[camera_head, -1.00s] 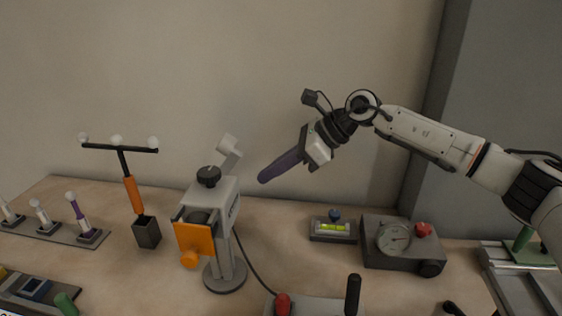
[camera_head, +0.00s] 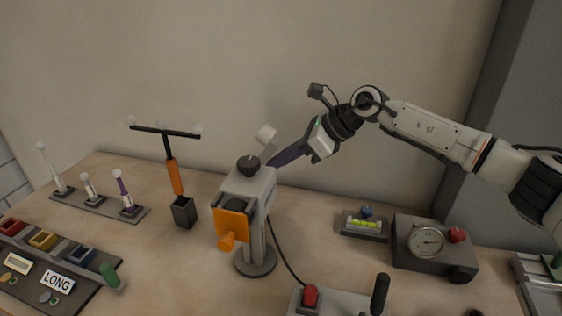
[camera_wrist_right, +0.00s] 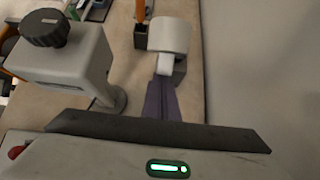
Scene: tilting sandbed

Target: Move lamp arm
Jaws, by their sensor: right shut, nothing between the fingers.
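The lamp (camera_head: 249,198) stands on the table as a light grey housing on a post with a round base. It has a black knob on top and an orange flap in front. A pale lever with a cylindrical head (camera_head: 266,134), seemingly the lamp arm, sticks up behind the housing; the head also shows in the right wrist view (camera_wrist_right: 170,37). My right gripper (camera_head: 272,163) is shut and empty, its purple fingers pointing left beside the housing, just below the lever's head. In the right wrist view its fingertips (camera_wrist_right: 161,82) overlap the lever's lower part; contact cannot be told.
An orange-handled T-shaped tool (camera_head: 174,177) stands in a dark holder to the left. A rack of small pegs (camera_head: 98,205) and a tray with coloured blocks (camera_head: 60,262) lie farther left. A gauge box (camera_head: 434,245) and a level (camera_head: 364,225) sit to the right.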

